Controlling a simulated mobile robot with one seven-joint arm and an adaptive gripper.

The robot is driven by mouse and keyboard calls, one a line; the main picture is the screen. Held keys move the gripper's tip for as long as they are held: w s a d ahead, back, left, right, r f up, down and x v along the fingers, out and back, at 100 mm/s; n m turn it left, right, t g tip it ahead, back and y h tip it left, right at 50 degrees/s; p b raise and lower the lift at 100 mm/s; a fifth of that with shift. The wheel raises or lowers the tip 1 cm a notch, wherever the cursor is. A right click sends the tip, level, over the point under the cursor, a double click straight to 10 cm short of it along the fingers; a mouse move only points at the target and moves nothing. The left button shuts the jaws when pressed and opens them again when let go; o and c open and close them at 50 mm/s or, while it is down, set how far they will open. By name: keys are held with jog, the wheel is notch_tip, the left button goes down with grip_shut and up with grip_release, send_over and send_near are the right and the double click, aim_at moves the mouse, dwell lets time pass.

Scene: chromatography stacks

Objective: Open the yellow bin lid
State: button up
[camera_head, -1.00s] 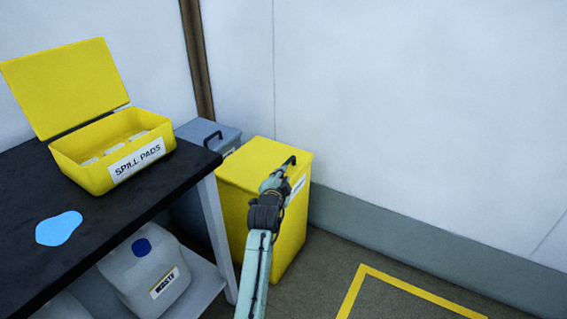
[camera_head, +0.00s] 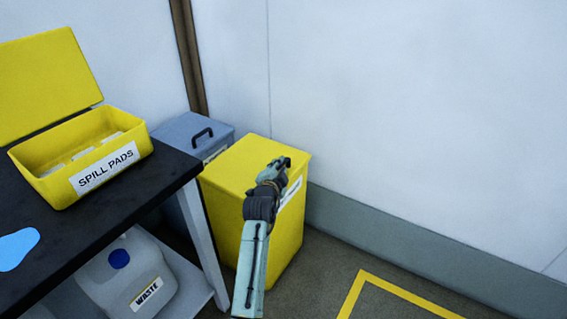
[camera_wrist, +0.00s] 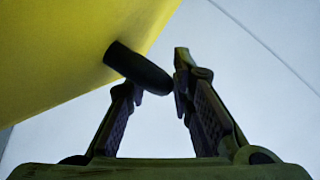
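The yellow bin (camera_head: 232,215) stands on the floor beyond the bench, with a white label on its right-hand face. Its flat lid (camera_head: 245,160) is down. My gripper (camera_head: 284,163) is over the lid's right front edge, above the label. In the wrist view, yellow bin surface (camera_wrist: 60,50) fills the upper left. A dark rounded bar (camera_wrist: 140,69), apparently the lid's handle, lies across the left finger's tip, its end close to the right finger. My gripper's fingers (camera_wrist: 158,85) are apart there; firm contact cannot be made out.
A black bench (camera_head: 110,215) at left carries an open yellow spill pads box (camera_head: 60,180) and a blue patch (camera_head: 17,248). A waste jug (camera_head: 125,280) stands underneath. A grey-blue bin (camera_head: 185,130) is behind the yellow one. Floor at right is clear, with yellow tape (camera_head: 400,292).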

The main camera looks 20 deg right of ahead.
jog(key=shift+w+d, duration=0.1)
jog(key=shift+w, duration=0.1)
jog(key=shift+c, duration=0.5)
grip_shut()
